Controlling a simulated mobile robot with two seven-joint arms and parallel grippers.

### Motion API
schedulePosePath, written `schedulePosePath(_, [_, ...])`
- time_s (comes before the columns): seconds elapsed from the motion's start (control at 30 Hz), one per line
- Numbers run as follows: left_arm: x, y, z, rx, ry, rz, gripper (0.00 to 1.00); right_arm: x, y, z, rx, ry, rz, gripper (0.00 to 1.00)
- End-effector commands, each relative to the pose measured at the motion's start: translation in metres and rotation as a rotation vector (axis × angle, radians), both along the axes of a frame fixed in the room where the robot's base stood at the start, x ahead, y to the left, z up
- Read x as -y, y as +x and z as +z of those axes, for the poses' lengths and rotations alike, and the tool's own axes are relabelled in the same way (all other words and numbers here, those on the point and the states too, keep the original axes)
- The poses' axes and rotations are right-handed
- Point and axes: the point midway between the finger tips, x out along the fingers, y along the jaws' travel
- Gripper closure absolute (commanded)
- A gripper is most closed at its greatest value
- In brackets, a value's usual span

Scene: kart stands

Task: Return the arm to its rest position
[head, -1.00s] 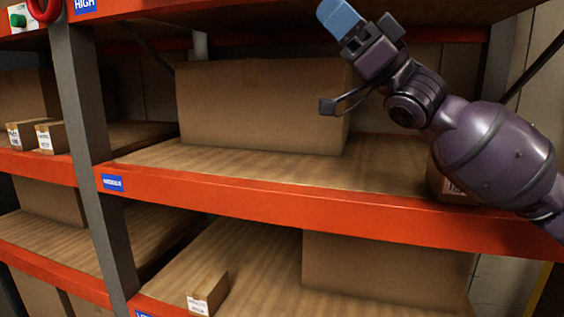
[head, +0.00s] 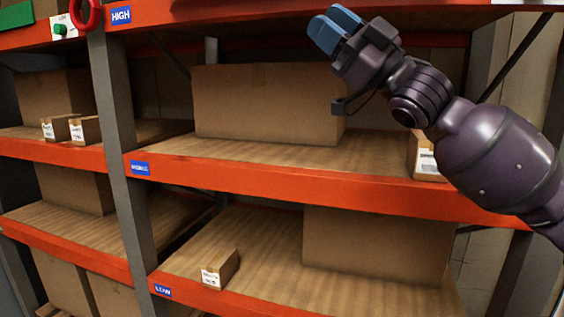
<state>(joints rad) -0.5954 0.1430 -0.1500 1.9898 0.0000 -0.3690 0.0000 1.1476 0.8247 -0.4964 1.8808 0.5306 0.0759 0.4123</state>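My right arm (head: 495,155), dark purple, reaches in from the right edge in the head view. Its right gripper (head: 334,29), with blue fingertips, points up and left in front of the shelf rack. The two blue fingertips lie against each other with no gap to be seen, and nothing shows between them. The gripper is near the top orange beam, in front of the opening above the middle shelf. My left gripper is not in view.
The rack has orange beams, with a grey upright (head: 122,150) at left. A large carton (head: 265,105) and a small labelled box (head: 427,160) stand on the middle shelf (head: 250,152). Below are a small box (head: 220,268) and a large carton (head: 375,240).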

Motion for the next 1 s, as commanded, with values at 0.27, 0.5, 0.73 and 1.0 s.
schedulePosePath(0.27, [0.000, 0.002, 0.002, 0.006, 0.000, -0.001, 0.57, 0.010, 0.035, -0.073, -0.021, -0.049, -0.226, 0.64])
schedulePosePath(0.5, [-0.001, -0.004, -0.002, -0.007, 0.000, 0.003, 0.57, 0.034, 0.064, -0.171, -0.131, -0.089, -0.410, 0.64])
schedulePosePath(0.73, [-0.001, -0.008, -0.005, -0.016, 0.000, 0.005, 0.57, 0.066, 0.072, -0.282, -0.288, -0.135, -0.576, 0.64])
schedulePosePath(1.0, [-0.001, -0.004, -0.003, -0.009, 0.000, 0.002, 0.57, 0.107, 0.051, -0.414, -0.513, -0.184, -0.733, 0.64])
